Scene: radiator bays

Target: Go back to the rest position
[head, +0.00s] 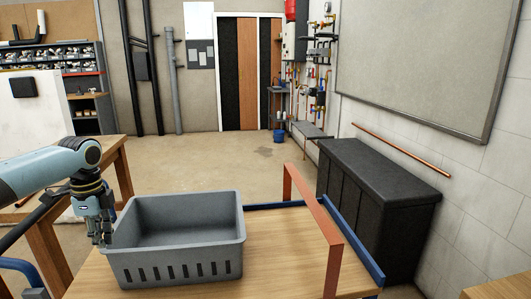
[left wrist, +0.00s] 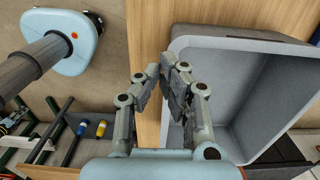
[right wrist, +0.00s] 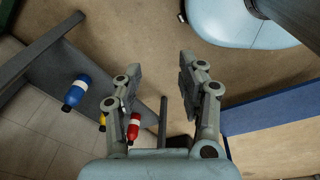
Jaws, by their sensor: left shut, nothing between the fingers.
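My left gripper (head: 102,238) hangs fingers down at the left end of the grey crate (head: 178,265), by its wall. In the left wrist view the fingertips (left wrist: 161,74) are together with nothing between them, above the wooden table edge beside the crate (left wrist: 203,42). Whether the fingers touch the crate wall I cannot tell. My right gripper (right wrist: 160,75) shows only in the right wrist view. Its fingers are apart and empty, with the floor below.
The crate looks empty and stands on a wooden table (head: 285,250) with a blue edge rail (head: 358,254) and an orange upright frame (head: 318,205). A black cabinet (head: 372,200) stands at right. Coloured bottles (right wrist: 75,93) show below my right gripper. Floor beyond the table is clear.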

